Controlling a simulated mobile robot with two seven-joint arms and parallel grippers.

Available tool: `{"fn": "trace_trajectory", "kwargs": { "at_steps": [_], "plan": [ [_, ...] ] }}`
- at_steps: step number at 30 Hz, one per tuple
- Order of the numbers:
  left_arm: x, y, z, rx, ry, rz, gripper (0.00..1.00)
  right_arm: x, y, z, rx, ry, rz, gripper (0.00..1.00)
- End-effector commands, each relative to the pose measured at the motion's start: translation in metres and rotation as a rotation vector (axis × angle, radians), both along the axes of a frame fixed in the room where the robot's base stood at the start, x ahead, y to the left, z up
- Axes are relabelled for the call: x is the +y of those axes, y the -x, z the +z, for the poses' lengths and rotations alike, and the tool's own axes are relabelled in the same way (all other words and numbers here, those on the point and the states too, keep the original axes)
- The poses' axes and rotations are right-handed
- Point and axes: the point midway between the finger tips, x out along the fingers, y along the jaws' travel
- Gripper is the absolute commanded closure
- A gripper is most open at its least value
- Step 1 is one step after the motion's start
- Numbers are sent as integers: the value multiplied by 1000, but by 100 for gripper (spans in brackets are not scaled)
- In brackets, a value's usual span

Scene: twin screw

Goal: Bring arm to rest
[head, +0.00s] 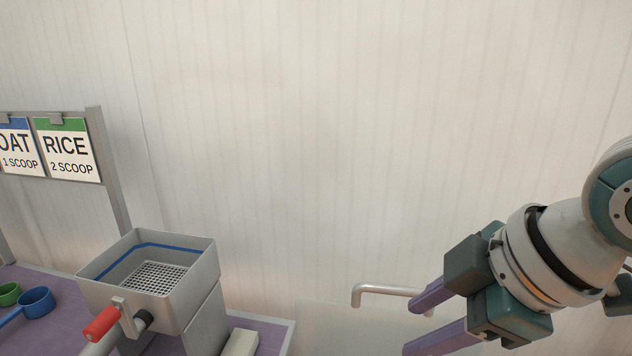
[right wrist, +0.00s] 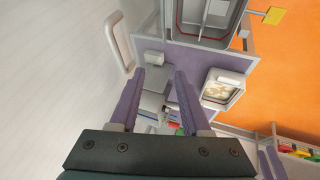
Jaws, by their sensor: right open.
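My right gripper (head: 420,322) is at the lower right of the head view, with its arm coming in from the right edge. Its two purple fingers stand apart with nothing between them. In the right wrist view the same gripper (right wrist: 158,75) shows its open fingers above the purple bench, in the air. My left gripper is not in the head view.
A grey hopper (head: 205,262) with a grid and a red-handled lever (head: 102,325) stands at the left on a purple bench (head: 275,333). Blue (head: 37,302) and green (head: 9,293) scoops lie beside it. A RICE sign (head: 68,152) hangs behind. A metal rail (head: 385,290) is near my right gripper.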

Motion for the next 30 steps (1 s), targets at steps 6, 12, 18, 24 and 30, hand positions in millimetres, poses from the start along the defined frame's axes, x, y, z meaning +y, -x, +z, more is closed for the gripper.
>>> {"fn": "trace_trajectory", "kwargs": {
  "at_steps": [6,12,18,24,30],
  "plan": [
    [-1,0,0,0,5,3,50,12,89,-26,146,-130,-360,53],
    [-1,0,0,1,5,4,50,-14,145,-32,230,-159,-690,53],
    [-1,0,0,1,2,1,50,-48,198,-30,289,-139,-1000,53],
    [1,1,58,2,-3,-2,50,-50,197,29,285,-136,-1011,53],
    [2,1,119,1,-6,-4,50,-50,197,89,285,-137,-1007,53]
  ]
}}
